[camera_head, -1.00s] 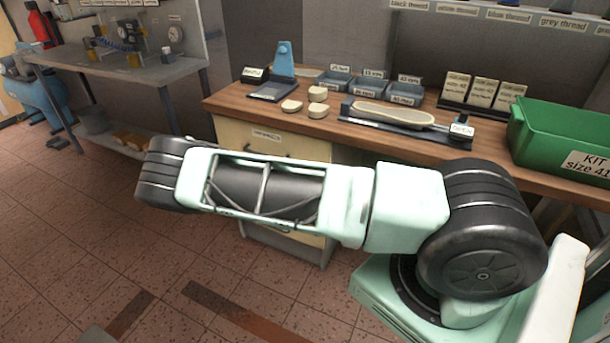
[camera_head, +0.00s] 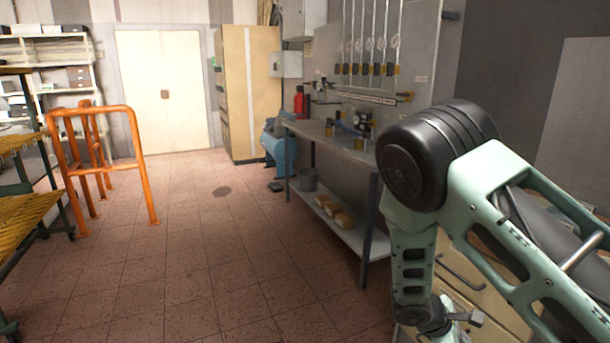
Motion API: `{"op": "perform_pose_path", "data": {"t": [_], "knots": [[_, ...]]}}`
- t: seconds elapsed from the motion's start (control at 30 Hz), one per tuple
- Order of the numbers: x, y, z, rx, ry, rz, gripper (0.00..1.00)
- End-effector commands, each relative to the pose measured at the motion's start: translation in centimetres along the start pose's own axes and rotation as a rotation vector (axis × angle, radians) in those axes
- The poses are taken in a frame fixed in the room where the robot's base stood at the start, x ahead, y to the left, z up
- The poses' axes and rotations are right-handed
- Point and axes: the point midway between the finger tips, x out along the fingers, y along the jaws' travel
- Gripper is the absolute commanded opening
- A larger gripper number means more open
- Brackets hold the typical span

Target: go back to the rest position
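My arm, pale green with black joints, is folded on the right side of the view. Its black elbow joint (camera_head: 440,155) is raised high, and a pale green link hangs down from it. My gripper (camera_head: 462,319) shows only in part near the bottom edge, in front of the drawers. Its fingers are too small and too cut off to tell whether they are open, and I see nothing held there.
A grey metal bench (camera_head: 335,140) with a lower shelf stands just left of my arm. A drawer cabinet (camera_head: 465,268) is behind the arm. An orange rail (camera_head: 148,165) stands at the left. The tiled floor (camera_head: 225,260) between is clear.

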Motion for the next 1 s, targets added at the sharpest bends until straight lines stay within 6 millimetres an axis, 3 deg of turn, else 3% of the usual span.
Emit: {"op": "perform_pose_path", "data": {"t": [0.03, 0.27, 0.4, 0.6, 0.8, 1.0], "knots": [[-2.5, -0.9, -0.1, 0.056, 0.056, -0.042, 0.00], [-13.2, -5.9, 0.4, 0.258, 0.273, -0.239, 0.00], [-19.5, -9.2, 1.8, 0.345, 0.395, -0.341, 0.00], [-27.1, -14.3, 5.0, 0.436, 0.544, -0.457, 0.00], [-31.4, -18.8, 7.8, 0.493, 0.643, -0.525, 0.00], [-32.6, -20.7, 8.9, 0.515, 0.678, -0.549, 0.00]]}}
